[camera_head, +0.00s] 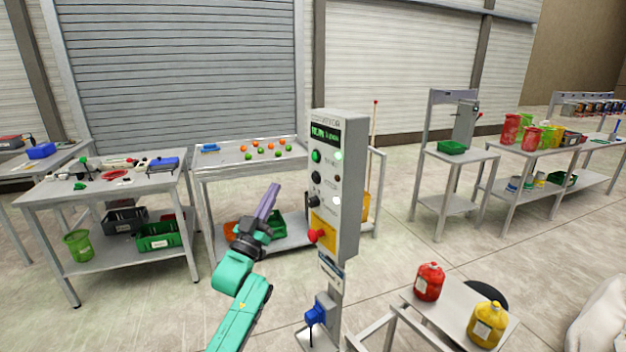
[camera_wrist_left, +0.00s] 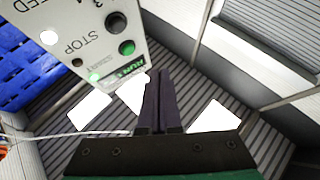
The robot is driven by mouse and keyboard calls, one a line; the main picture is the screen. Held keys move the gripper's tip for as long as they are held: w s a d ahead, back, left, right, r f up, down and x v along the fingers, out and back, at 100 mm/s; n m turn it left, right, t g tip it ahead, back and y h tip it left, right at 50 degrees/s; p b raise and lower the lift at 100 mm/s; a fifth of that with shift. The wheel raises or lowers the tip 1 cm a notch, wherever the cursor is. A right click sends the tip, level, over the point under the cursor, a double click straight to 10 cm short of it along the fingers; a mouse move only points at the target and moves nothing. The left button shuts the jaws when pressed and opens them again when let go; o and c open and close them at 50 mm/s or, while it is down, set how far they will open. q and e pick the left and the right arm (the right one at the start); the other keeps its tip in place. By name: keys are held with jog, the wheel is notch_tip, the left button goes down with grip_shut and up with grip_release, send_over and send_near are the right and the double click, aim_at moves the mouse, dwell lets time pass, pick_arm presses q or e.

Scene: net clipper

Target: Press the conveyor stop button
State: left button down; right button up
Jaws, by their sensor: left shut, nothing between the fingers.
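The grey control box (camera_head: 347,200) stands on a post at the middle of the head view. Its green display reads RUN. A green button (camera_head: 316,156) sits above a dark stop button (camera_head: 316,178). In the left wrist view the panel appears turned over, with the dark button (camera_wrist_left: 115,22) beside the STOP label and the green button (camera_wrist_left: 126,47) beside START. Lower down, a red mushroom button (camera_head: 316,236) sits on a yellow plate. My left gripper (camera_head: 272,188), with purple fingers, is shut and empty, left of the box and apart from it. My right gripper is out of view.
A table with green and orange balls (camera_head: 285,148) stands behind my left gripper. A cluttered table (camera_head: 60,190) is at the left. A low stand (camera_head: 455,310) with red and yellow jugs is at the front right. Open floor lies left of the post.

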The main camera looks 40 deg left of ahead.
pick_arm(q)
jog(key=b, duration=0.2)
send_near(313, 167)
notch_tip(313, 167, up, 2)
jog(key=w+a, duration=0.1)
jog(key=shift+w+r, duration=0.15)
jog(key=shift+w, duration=0.4)
dwell(1.3)
jog(key=shift+w+d+b, duration=0.15)
jog(key=shift+w+b, duration=0.25)
jog(key=shift+w+d, duration=0.15)
jog(key=shift+w, duration=0.25)
dwell(0.6)
jog(key=shift+s, duration=0.15)
jog(key=shift+s+a, duration=0.3)
jog(key=shift+s, duration=0.4)
